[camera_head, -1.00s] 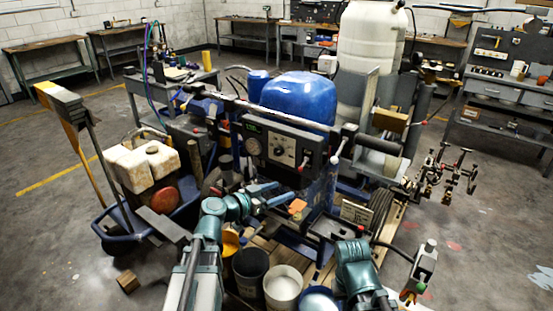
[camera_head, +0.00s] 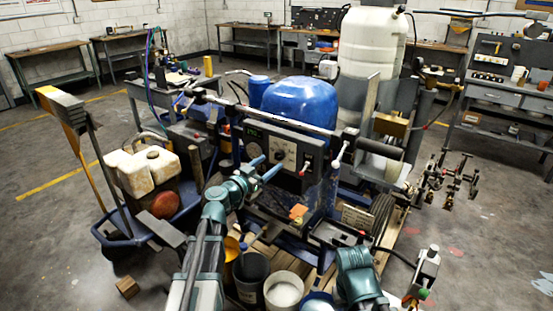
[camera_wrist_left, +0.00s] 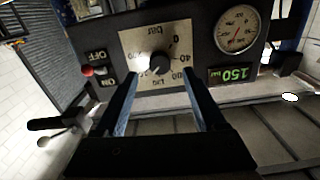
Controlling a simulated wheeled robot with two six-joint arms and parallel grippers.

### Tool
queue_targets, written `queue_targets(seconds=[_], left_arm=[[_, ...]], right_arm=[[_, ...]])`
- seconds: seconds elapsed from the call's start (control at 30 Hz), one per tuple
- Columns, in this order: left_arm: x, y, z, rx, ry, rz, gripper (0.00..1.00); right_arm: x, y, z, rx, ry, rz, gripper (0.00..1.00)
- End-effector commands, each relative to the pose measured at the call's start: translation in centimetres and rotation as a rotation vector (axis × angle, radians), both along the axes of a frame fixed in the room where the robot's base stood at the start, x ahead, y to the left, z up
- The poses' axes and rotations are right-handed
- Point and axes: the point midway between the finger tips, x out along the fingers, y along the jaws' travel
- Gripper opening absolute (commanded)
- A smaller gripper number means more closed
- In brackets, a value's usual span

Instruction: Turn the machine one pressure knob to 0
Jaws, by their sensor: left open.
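The pressure knob (camera_wrist_left: 159,63) is a small black knob on a pale square scale plate (camera_wrist_left: 131,47) with numbers around it. In the head view the knob (camera_head: 280,155) is on the dark front panel of the blue machine. My left gripper (camera_head: 267,165) is open in front of that panel. In the left wrist view its two fingers (camera_wrist_left: 160,75) point at the plate, one on each side of the knob, with gaps showing. I cannot tell how close the tips are in depth. My right gripper is not in view.
A round gauge (camera_wrist_left: 237,29) and a red-tipped switch (camera_wrist_left: 87,71) marked ON and OFF flank the plate. A bar (camera_head: 262,112) crosses above the panel. Open buckets (camera_head: 284,290) stand below. A blue cart (camera_head: 120,245) with pale jugs is at the left.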

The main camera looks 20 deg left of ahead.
Motion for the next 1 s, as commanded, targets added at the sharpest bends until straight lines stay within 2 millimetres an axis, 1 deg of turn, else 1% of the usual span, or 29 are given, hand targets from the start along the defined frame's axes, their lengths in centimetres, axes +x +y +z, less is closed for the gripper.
queue_targets(seconds=[0.03, 0.1, 0.3, 0.47, 0.73, 0.77, 0.8, 0.87, 1.0], left_arm=[[1.3, -0.3, 0.0, 0.000, 0.000, -0.001, 0.72], [2.3, -0.7, 0.0, 0.000, 0.000, -0.002, 0.72], [4.2, -1.4, 0.0, 0.000, 0.000, 0.000, 0.72], [4.7, -1.7, 0.0, 0.000, 0.000, 0.000, 0.72], [4.7, -1.7, 0.0, 0.000, 0.000, 0.000, 0.72], [4.7, -1.7, 0.0, 0.000, 0.000, 0.000, 0.68], [4.7, -1.7, 0.0, 0.000, 0.000, 0.000, 0.61], [4.7, -1.7, 0.0, 0.000, 0.000, 0.000, 0.50], [4.7, -1.7, 0.0, 0.000, 0.000, 0.000, 0.25]], right_arm=[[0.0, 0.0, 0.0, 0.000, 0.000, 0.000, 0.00], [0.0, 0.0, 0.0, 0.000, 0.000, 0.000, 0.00], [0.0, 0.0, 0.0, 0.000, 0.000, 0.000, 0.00], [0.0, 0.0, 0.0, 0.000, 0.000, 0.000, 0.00], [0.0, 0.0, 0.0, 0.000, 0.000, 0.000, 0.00], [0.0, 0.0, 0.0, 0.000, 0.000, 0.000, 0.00], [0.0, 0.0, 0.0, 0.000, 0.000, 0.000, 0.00], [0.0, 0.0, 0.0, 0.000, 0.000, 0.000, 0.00], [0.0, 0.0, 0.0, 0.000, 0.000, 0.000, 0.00]])
